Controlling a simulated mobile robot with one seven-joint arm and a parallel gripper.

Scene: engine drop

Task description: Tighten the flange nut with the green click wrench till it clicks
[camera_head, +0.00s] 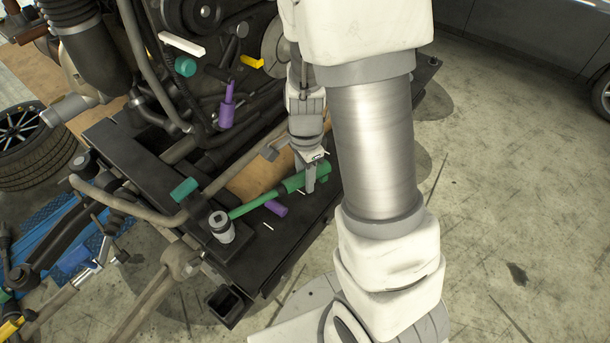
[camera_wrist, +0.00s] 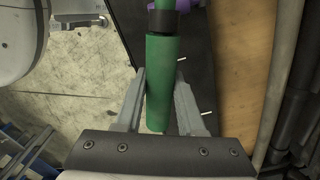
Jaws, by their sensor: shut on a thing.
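The green click wrench (camera_head: 255,203) lies across the black engine frame in the head view. Its thick green handle (camera_wrist: 161,75) is between my gripper's two fingers in the wrist view. My gripper (camera_head: 309,183) is shut on the handle, near its right end in the head view. The wrench's other end reaches a silvery socket-like part (camera_head: 221,227) at the frame's front corner. The flange nut cannot be made out; it may be hidden under that part.
A purple-handled tool (camera_head: 275,208) lies close beside the wrench, and another purple tool (camera_head: 227,107) stands among the hoses. A teal piece (camera_head: 184,189) is left of the socket. Engine pipes crowd the left. The concrete floor (camera_head: 500,200) at right is open.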

